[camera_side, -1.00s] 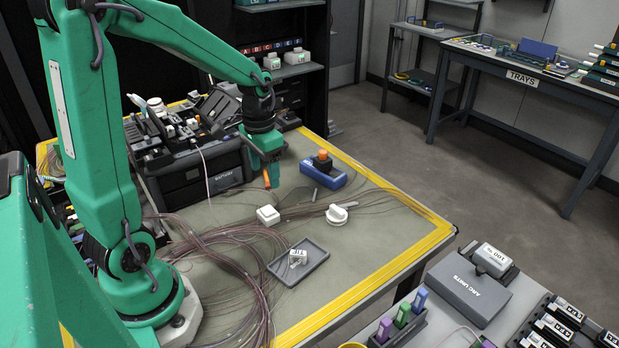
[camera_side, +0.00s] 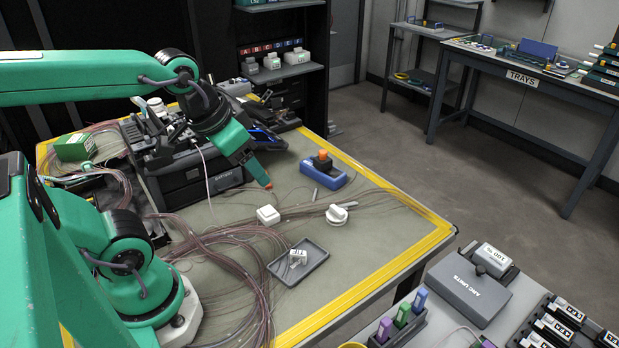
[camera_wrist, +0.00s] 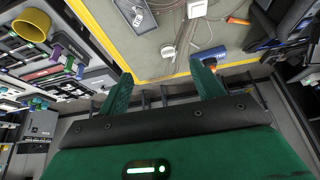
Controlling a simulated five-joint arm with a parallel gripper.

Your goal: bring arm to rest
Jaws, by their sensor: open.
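My gripper (camera_side: 266,184) is above the bench mat in the side view, beside the black splicer (camera_side: 200,182) and tilted down to the right. In the wrist view its two green fingers (camera_wrist: 160,88) stand wide apart with nothing between them. My upper arm now lies almost level across the top left of the side view. My base sits at the bench's left.
The bench (camera_side: 385,262) with its yellow edge holds a grey tray (camera_side: 284,273), a white box (camera_side: 268,215), a white round part (camera_side: 337,215), a blue device (camera_side: 322,178) and loose fibres. A side table with a grey case (camera_side: 468,289) is at lower right.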

